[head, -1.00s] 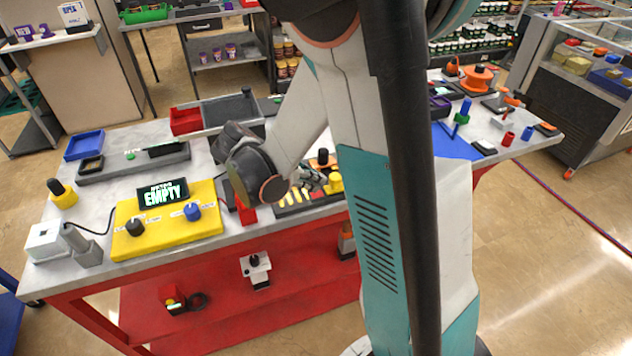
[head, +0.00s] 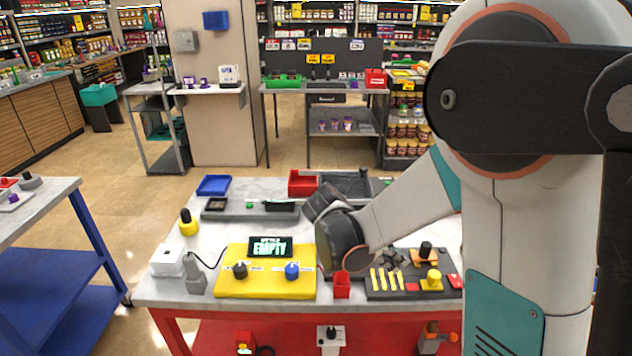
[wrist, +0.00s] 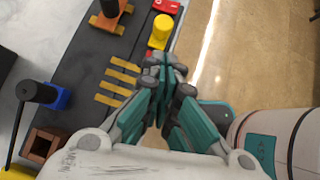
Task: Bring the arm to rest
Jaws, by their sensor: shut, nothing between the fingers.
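My arm reaches from the right over the workbench in the head view, bent at the elbow, with the wrist above the bench. My gripper (wrist: 165,68) is shut and empty in the wrist view, its teal fingers together. It hangs over the front edge of the dark tray (wrist: 84,70) that bears yellow strips and a yellow knob (wrist: 161,30).
The yellow panel (head: 265,283) with two knobs and an "EMPTY" display (head: 270,247) stands left of my wrist. A small red box (head: 342,287) is below it. An orange part (wrist: 107,22) and a blue-based post (wrist: 40,95) are near my gripper. Open floor lies right in the wrist view.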

